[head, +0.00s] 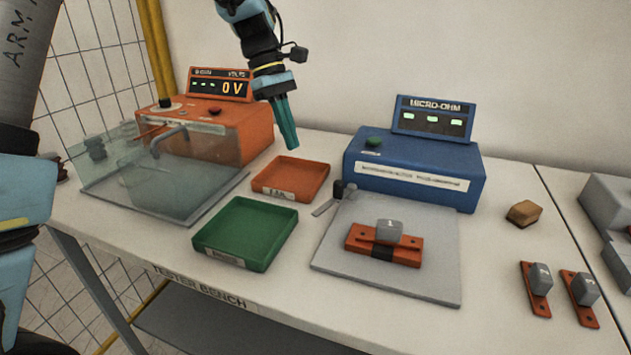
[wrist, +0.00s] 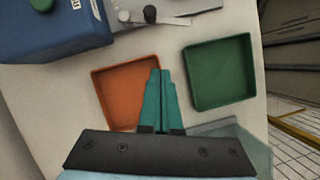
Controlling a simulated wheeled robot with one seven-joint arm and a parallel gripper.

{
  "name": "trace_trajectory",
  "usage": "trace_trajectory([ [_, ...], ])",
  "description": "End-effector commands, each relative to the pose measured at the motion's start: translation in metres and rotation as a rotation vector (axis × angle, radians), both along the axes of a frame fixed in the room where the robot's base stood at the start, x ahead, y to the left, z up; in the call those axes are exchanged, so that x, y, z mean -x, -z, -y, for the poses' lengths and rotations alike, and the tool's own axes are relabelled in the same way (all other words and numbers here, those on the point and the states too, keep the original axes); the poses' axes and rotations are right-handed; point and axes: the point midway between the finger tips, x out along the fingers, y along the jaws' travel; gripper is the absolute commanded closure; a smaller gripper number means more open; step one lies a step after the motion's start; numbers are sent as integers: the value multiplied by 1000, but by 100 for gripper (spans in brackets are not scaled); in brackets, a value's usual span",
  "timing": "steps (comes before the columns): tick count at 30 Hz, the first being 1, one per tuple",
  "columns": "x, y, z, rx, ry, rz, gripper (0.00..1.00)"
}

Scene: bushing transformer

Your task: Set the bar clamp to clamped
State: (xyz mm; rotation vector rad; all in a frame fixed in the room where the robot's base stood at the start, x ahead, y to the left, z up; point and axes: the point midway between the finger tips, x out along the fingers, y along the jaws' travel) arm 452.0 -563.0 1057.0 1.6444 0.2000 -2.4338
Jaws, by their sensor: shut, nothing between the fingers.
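What looks like the bar clamp is a flat grey bar (head: 326,206) with a dark knob (head: 339,189) at the back left corner of the grey plate (head: 440,275). The bar sticks out past the plate's left edge.
An orange tray (head: 321,182) and a green tray (head: 205,240) stand left of the plate. A blue micro-ohm meter (head: 415,182) stands behind it. A clear-walled orange tester (head: 245,132) is at the left. A brown block (head: 524,212) and two strips with grey blocks lie at the right.

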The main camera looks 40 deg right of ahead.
Motion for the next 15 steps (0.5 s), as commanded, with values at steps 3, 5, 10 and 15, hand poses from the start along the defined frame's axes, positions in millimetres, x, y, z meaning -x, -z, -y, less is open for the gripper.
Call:
trace_trajectory([
  [3,0,0,0,0,0,0,100],
  [5,0,0,0,0,0,0,100],
  [10,1,3,0,0,0,0,100],
  [15,9,20,1,-2,2,-1,100],
])
